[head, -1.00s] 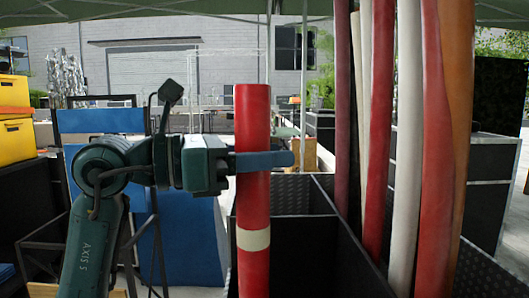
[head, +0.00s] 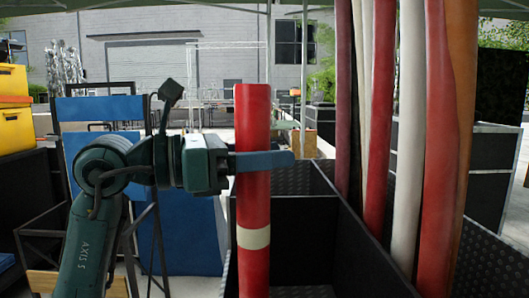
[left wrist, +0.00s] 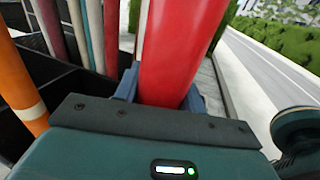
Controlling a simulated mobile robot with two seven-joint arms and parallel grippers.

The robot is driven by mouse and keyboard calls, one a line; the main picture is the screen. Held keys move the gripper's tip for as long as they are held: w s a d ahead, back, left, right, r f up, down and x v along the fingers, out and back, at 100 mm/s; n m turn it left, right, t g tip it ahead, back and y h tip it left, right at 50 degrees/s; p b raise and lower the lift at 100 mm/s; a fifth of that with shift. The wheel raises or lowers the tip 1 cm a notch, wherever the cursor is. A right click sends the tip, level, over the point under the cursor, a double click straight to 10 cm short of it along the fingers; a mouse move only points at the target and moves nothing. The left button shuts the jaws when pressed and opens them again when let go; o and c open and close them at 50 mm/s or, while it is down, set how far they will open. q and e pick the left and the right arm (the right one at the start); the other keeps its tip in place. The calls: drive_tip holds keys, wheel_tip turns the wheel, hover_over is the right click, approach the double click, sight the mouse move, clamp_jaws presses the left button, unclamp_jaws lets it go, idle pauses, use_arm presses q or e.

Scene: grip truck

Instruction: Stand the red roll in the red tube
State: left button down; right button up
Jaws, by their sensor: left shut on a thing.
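The red roll (head: 252,200) is a long upright red cylinder with a cream band low on it. It stands in front of a black bin (head: 290,212) with compartments, and its lower end is cut off by the picture's bottom edge. My left gripper (head: 262,161) is shut around the roll above the band. In the left wrist view the roll (left wrist: 180,45) stands between the fingers of my gripper (left wrist: 160,96). Tall red rolls or tubes (head: 378,130) (head: 437,150) stand at the right; I cannot tell which is the red tube. My right gripper is not in view.
White (head: 407,160), dark red (head: 343,100) and orange (head: 465,100) tall rolls crowd the bin's right side. Blue panels (head: 190,235) and a dark frame lie left of the roll. Yellow cases (head: 17,130) are at far left. The bin's front compartment looks empty where visible.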

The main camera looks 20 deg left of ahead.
sight(269, 177)
use_arm(q)
wheel_tip(269, 177, down, 2)
drive_tip(key=shift+f+b, duration=0.2)
drive_tip(key=shift+b, duration=0.75)
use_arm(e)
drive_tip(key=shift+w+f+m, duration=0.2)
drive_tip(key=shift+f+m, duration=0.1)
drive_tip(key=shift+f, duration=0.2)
use_arm(q)
drive_tip(key=shift+f+b, duration=0.35)
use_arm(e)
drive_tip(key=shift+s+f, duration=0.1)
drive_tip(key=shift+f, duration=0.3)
use_arm(q)
drive_tip(key=c, duration=0.7)
unclamp_jaws()
drive_tip(key=shift+c, duration=0.2)
